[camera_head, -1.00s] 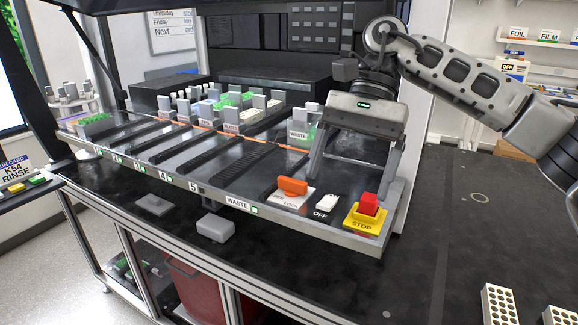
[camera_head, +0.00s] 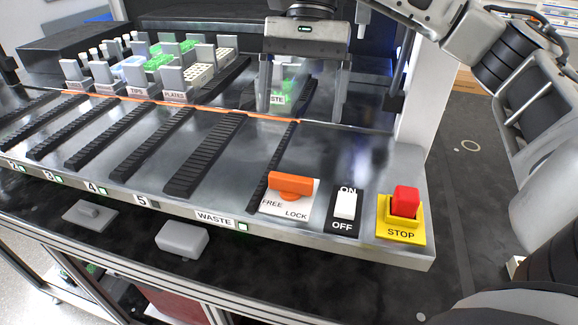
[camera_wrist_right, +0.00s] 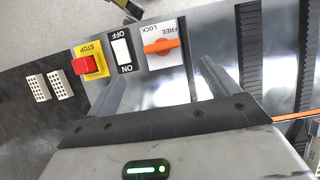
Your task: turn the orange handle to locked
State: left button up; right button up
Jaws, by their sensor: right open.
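The orange handle (camera_head: 290,186) sits on a white plate (camera_head: 297,212) marked FREE on the left and LOCK on the right, at the front of the metal deck. In the head view its bar lies roughly crosswise, and I cannot tell exactly which mark it points to. It also shows in the right wrist view (camera_wrist_right: 161,46), beyond the fingers. My right gripper (camera_head: 303,118) is open and empty, above the deck behind the handle, fingers pointing down and apart from it. My left gripper is not in view.
Right of the handle are an ON/OFF switch (camera_head: 345,204) and a red STOP button (camera_head: 405,201) on a yellow base. Black rails (camera_head: 205,153) run along the deck to the left. Racks and labelled blocks (camera_head: 175,82) stand behind. The deck around the handle is clear.

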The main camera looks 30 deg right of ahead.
aim_at(291, 176)
jog(key=p+x, duration=0.1)
jog(key=x, duration=1)
jog(key=shift+p, duration=0.3)
jog(key=shift+w, duration=0.1)
jog(key=c, duration=1)
